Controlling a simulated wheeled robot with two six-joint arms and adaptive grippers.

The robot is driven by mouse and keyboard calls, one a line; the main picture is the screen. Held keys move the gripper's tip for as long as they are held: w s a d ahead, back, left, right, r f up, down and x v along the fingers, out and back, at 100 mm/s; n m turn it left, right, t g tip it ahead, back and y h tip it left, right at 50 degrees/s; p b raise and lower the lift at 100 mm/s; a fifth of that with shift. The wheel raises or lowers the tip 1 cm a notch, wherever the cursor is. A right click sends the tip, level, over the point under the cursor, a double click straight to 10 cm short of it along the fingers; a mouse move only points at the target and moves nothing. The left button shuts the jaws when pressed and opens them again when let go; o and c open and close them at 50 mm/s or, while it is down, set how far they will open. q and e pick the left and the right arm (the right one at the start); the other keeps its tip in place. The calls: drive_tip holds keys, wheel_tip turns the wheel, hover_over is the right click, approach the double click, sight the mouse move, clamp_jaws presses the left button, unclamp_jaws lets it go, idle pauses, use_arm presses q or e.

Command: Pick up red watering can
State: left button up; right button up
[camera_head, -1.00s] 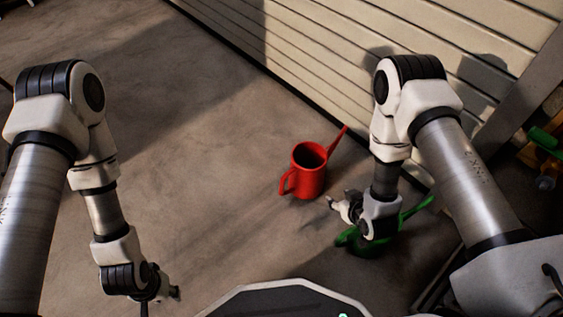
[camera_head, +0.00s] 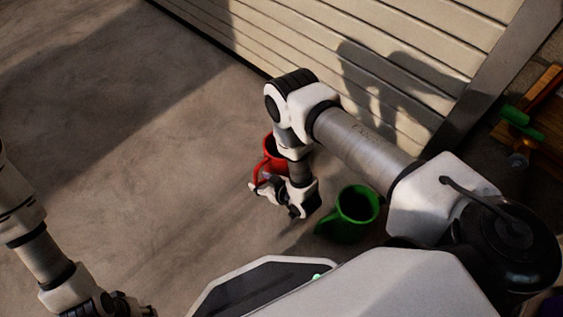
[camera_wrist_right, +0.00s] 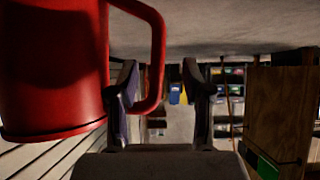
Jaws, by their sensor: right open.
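The red watering can (camera_head: 270,149) stands on the floor near the shutter in the head view, partly hidden behind my right arm. My right gripper (camera_head: 262,187) is open beside its handle side. In the right wrist view, the can's red body (camera_wrist_right: 50,65) fills the left side. Its handle (camera_wrist_right: 157,55) shows between the two spread fingers of my right gripper (camera_wrist_right: 162,72), with one finger overlapping the handle's opening; contact cannot be told. My left gripper (camera_head: 125,304) is low at the lower left of the head view, too small and dark to read.
A green watering can (camera_head: 357,209) stands on the floor close to the right of my right gripper. The pale slatted shutter (camera_head: 380,60) rises behind the red can. A wooden item (camera_head: 540,105) is at the far right. Open concrete floor (camera_head: 140,150) lies to the left.

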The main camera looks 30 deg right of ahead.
sight(257, 179)
drive_tip(key=b+x, duration=0.1)
drive_tip(key=x, duration=0.2)
drive_tip(key=shift+w+f+b, duration=0.25)
drive_tip(key=shift+b, duration=0.1)
drive_tip(key=shift+w, duration=0.2)
use_arm(q)
wheel_tip(257, 179, down, 3)
drive_tip(key=shift+r, duration=0.2)
use_arm(e)
drive_tip(key=shift+r, duration=0.15)
clamp_jaws()
